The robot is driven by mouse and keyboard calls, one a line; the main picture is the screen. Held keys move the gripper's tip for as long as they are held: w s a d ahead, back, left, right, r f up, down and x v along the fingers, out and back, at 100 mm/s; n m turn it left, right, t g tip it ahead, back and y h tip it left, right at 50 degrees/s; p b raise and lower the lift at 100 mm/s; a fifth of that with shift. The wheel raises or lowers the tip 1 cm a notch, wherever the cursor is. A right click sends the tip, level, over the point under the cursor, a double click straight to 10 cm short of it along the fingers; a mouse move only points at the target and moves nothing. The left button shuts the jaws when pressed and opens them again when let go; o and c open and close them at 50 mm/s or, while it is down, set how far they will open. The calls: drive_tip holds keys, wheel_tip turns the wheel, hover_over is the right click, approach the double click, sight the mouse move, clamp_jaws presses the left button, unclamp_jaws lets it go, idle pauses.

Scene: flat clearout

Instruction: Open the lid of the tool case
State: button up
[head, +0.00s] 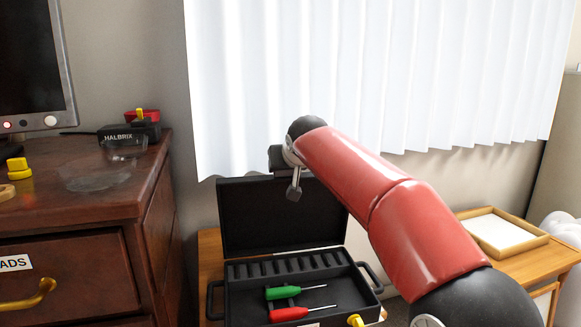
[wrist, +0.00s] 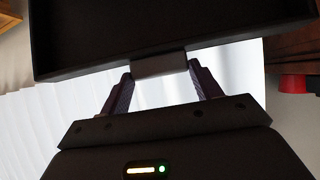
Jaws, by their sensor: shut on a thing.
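The black tool case (head: 290,290) stands on a wooden surface in the head view. Its lid (head: 275,218) is raised and stands about upright at the back of the case. In the wrist view the dark inside of the lid (wrist: 150,25) fills the top, with a grey tab (wrist: 160,66) on its edge. My gripper (wrist: 161,72) is shut on this tab, one finger at each side. In the head view my gripper (head: 291,180) is at the lid's top edge, and its fingertips are hard to make out. A green-handled tool (head: 283,292) and a red-handled tool (head: 289,314) lie in the case.
A dark wooden dresser (head: 160,190) stands close to the left of the case. A white curtain (head: 400,80) hangs behind the lid. A shallow wooden tray (head: 505,232) is on the right. A yellow object (head: 355,320) shows at the case's front.

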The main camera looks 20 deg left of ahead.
drive_tip(key=shift+r, duration=0.35)
drive_tip(key=o, duration=1.3)
drive_tip(key=shift+c, duration=0.2)
drive_tip(key=shift+o, duration=0.6)
drive_tip(key=shift+f, duration=0.15)
drive_tip(key=shift+s, duration=0.1)
drive_tip(key=b+v, duration=0.1)
drive_tip(key=v, duration=0.6)
drive_tip(key=shift+s+d, duration=0.2)
drive_tip(key=shift+s, duration=0.1)
